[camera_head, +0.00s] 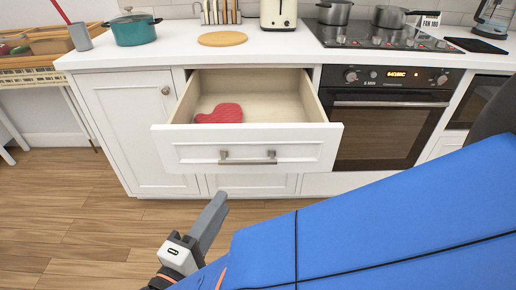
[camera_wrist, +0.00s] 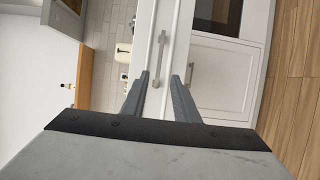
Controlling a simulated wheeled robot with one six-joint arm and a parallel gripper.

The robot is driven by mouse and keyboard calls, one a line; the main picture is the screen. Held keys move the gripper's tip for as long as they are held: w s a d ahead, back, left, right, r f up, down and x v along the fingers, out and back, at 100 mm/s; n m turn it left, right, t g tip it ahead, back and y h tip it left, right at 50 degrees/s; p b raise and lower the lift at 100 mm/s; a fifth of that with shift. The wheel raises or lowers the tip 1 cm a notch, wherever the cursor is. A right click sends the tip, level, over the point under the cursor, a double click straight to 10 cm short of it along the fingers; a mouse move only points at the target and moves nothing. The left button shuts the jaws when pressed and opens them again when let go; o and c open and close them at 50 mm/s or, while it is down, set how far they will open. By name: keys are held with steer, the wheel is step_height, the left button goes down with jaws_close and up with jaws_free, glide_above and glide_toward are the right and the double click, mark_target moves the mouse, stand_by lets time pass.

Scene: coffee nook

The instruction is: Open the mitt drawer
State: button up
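The mitt drawer (camera_head: 246,147) stands pulled well out from the white cabinet below the counter. A red mitt (camera_head: 220,113) lies inside it, towards the left. The drawer's metal bar handle (camera_head: 248,160) is on the front face. It also shows in the wrist view (camera_wrist: 160,52). My gripper (camera_head: 215,204) is in front of and below the drawer front, apart from the handle. In the wrist view, my gripper's two fingers (camera_wrist: 161,76) are spread with nothing between them, so it is open and empty.
A cupboard door (camera_head: 125,130) is left of the drawer and an oven (camera_head: 382,125) is right of it. The counter holds a teal pot (camera_head: 134,30), a round wooden board (camera_head: 222,39) and a toaster (camera_head: 278,14). The wood floor (camera_head: 70,215) at left is clear.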

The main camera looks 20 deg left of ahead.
steer(key=shift+s+a, duration=0.1)
steer(key=shift+s, duration=2.1)
steer(key=w+d+m+g+h, duration=0.6)
steer(key=w+d+g+h, duration=0.15)
steer(key=w+d, duration=1.25)
steer(key=s+d+m+g+y, duration=0.2)
steer(key=d+m, duration=0.1)
steer(key=d, duration=0.6)
steer(key=s+d+m+g+y, duration=0.1)
steer(key=s+d+m+y, duration=0.1)
steer(key=d, duration=0.8)
steer(key=s+d+f+m+g+y, duration=0.1)
steer(key=s+d+m+g+y, duration=0.1)
steer(key=d+m, duration=0.4)
steer(key=shift+s+d+g+y, duration=0.45)
steer(key=shift+d+y, duration=0.8)
steer(key=shift+d, duration=0.85)
